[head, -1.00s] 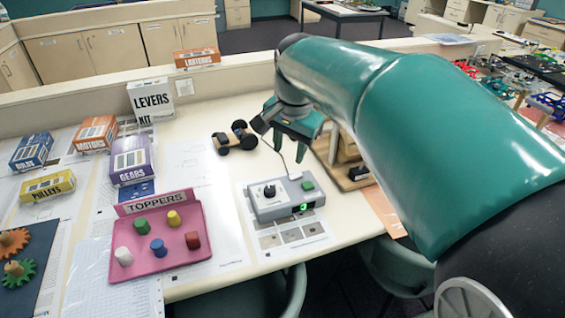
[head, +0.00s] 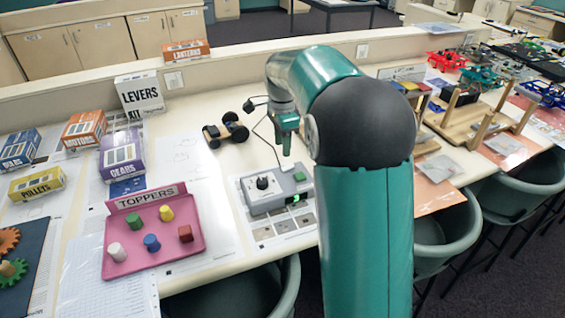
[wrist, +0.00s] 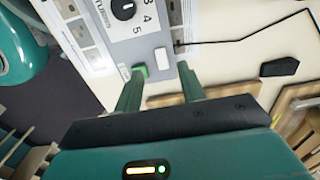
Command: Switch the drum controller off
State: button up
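My gripper (wrist: 162,68) is open and empty there.
A pink toppers tray (head: 155,245) stands left, with kit boxes (head: 122,157) behind. A wooden rig (head: 470,120) stands right. Chairs (head: 447,235) line the front edge.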

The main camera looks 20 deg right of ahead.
aim_at(283, 169)
notch_tip(283, 169, down, 8)
jog(key=shift+r, duration=0.2)
